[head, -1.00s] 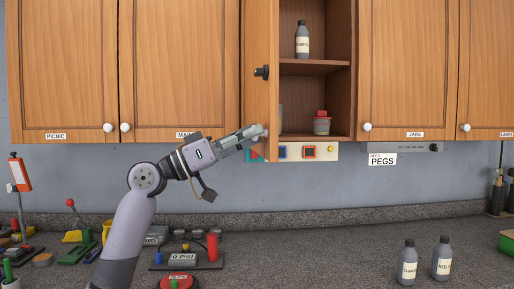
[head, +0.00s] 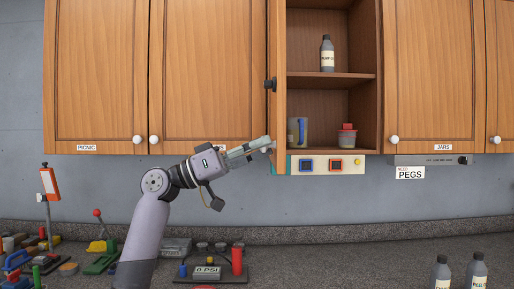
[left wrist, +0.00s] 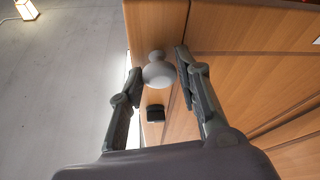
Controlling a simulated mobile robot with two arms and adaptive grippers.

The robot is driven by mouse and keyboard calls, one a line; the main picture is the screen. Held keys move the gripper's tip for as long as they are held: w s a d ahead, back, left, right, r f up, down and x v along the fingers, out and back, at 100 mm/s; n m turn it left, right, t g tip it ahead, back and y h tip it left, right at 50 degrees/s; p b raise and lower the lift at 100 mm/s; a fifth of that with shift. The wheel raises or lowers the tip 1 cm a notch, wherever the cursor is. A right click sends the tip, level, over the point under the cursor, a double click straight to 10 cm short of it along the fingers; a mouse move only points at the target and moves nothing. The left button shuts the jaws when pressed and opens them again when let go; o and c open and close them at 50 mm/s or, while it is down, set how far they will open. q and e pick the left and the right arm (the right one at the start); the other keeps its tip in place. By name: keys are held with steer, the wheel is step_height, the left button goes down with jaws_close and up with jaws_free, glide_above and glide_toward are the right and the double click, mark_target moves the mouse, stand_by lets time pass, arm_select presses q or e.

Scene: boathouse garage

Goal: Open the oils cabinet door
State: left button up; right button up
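The oils cabinet door (head: 278,120) stands swung out from the cabinet, seen nearly edge-on in the head view. Its label is not visible. Its pale round knob (left wrist: 158,72) shows in the left wrist view, near the door's lower edge. My left gripper (head: 268,147) is at this knob in the head view. In the left wrist view, the gripper (left wrist: 158,66) has its fingers apart, one on each side of the knob, with small gaps showing. My right gripper is not in view.
A black fitting (head: 270,84) sits on the door.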

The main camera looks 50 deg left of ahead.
arm_select(q)
steer(key=o, duration=0.3)
steer(key=v, duration=1.2)
stand_by(0.4)
